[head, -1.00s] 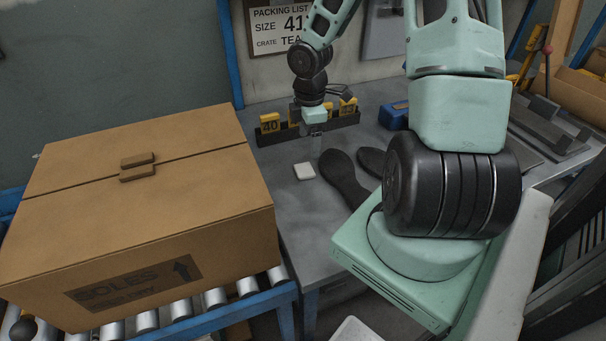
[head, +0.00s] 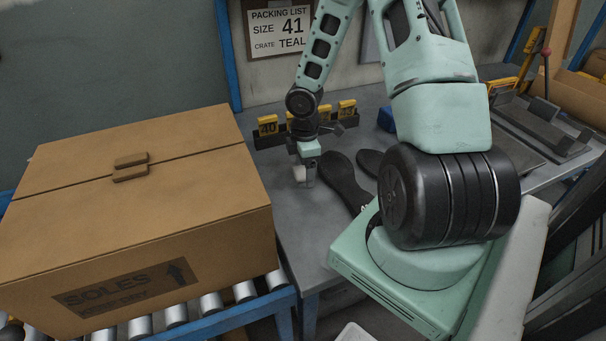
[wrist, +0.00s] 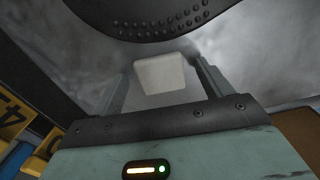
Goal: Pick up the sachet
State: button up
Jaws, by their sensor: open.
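The sachet (wrist: 162,74) is a small white square packet lying on the grey table. In the wrist view it lies between the two fingers of my gripper (wrist: 163,82), which are open and apart from it on both sides. In the head view my gripper (head: 305,178) points down over the sachet (head: 299,174), which is partly hidden behind the fingers. I cannot tell how high the fingertips are above the table.
Dark shoe soles (head: 343,178) lie just right of my gripper; one shows at the top of the wrist view (wrist: 160,18). A large cardboard box (head: 140,215) stands on rollers at left. A rack with yellow number tags (head: 268,126) stands behind.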

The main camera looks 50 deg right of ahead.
jog(key=c, duration=1.1)
jog(key=shift+o, duration=0.2)
jog(key=shift+r, duration=0.1)
